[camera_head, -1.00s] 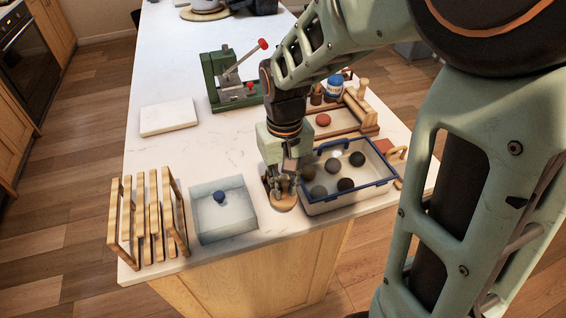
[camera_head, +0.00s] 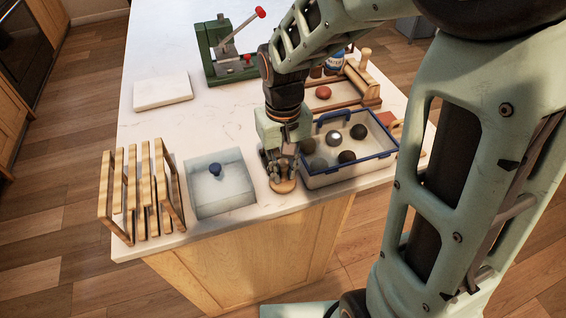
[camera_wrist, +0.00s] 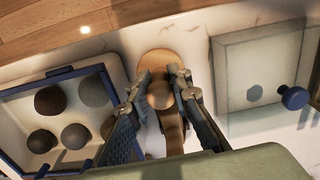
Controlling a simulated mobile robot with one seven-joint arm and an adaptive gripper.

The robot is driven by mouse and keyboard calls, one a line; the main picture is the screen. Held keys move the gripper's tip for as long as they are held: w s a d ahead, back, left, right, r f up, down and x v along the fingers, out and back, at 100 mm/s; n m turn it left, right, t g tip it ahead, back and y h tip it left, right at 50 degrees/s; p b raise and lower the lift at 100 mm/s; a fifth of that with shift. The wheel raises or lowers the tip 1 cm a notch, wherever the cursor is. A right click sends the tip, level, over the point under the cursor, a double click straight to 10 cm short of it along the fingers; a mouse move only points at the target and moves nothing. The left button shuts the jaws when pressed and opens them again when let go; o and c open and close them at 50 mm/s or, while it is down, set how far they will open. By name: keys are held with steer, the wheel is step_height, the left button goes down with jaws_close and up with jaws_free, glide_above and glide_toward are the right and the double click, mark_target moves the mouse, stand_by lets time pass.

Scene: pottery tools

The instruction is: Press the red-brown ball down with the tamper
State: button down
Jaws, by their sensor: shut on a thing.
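The red-brown ball (camera_head: 323,93) rests on a wooden board behind the blue-rimmed tray in the head view. A wooden tool with a round disc, which looks like the tamper (camera_head: 283,187), is at the counter's front edge, left of the tray. It also shows in the wrist view (camera_wrist: 158,63). My gripper (camera_head: 281,172) is shut on its narrower part, and the fingers (camera_wrist: 160,86) are on either side of it in the wrist view. I cannot tell whether the disc touches the counter. The ball is not in the wrist view.
The tray (camera_head: 345,180) holds several dark and grey balls. A lidded box (camera_head: 222,195) and a wooden rack (camera_head: 143,195) stand to the left. A green lever press (camera_head: 222,62) and a white slab (camera_head: 162,91) stand farther back. The counter's middle is clear.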

steer(key=shift+f, duration=0.35)
steer(key=c, duration=1.7)
jaws_free()
steer(key=shift+r, duration=0.1)
